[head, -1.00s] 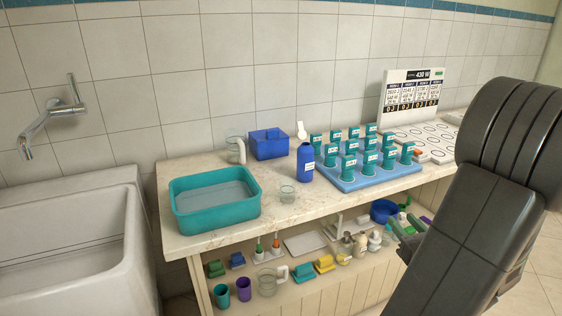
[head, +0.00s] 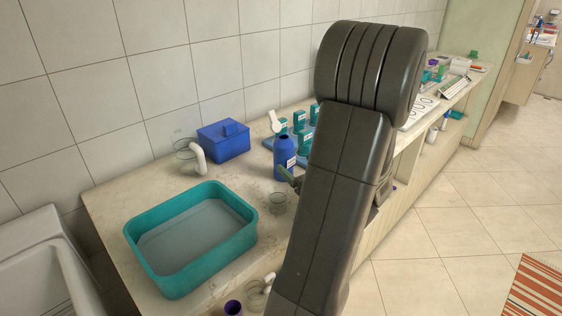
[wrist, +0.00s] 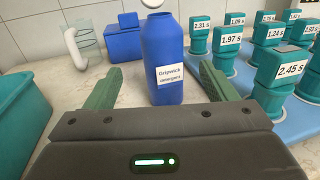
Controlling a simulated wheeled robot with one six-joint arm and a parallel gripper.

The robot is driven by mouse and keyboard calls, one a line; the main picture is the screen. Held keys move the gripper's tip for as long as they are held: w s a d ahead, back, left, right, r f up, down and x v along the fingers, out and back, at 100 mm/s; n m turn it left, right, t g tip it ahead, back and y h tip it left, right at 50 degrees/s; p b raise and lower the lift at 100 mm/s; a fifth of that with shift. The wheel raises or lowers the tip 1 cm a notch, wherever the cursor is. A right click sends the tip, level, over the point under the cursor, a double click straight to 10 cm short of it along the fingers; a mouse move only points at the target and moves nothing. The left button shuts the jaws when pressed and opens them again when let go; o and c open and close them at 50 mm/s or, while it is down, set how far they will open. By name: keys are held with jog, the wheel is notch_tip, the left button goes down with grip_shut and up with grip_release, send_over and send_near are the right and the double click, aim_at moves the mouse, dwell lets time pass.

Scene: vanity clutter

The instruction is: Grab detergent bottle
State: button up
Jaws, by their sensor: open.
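The blue detergent bottle (head: 284,158) stands upright on the counter, with a white label. In the wrist view the bottle (wrist: 165,50) is straight ahead, and its label appears to read "detergent". My gripper (wrist: 165,88) is open, with one green finger to the left and one to the right of the bottle's lower part in that view. I cannot tell whether either finger touches it. In the head view my arm hides most of the gripper; a green finger (head: 286,174) shows at the bottle's front.
Teal timer blocks (wrist: 280,68) stand on a blue tray (wrist: 246,76) close to the right. A teal basin (head: 170,282), a blue box (head: 222,140) and a glass mug (head: 186,158) are to the left.

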aim_at(288, 157)
jog(key=x, duration=0.4)
jog(key=shift+w, duration=0.15)
jog(key=shift+r+p+x, duration=0.15)
jog(key=shift+p+x, duration=0.1)
jog(key=shift+x, duration=1.25)
jog(key=shift+r+p+x, duration=0.2)
jog(key=shift+x, duration=1.3)
jog(key=shift+d, duration=0.15)
jog(key=c, duration=1.2)
jog(key=shift+r, duration=0.15)
jog(key=shift+c, duration=0.2)
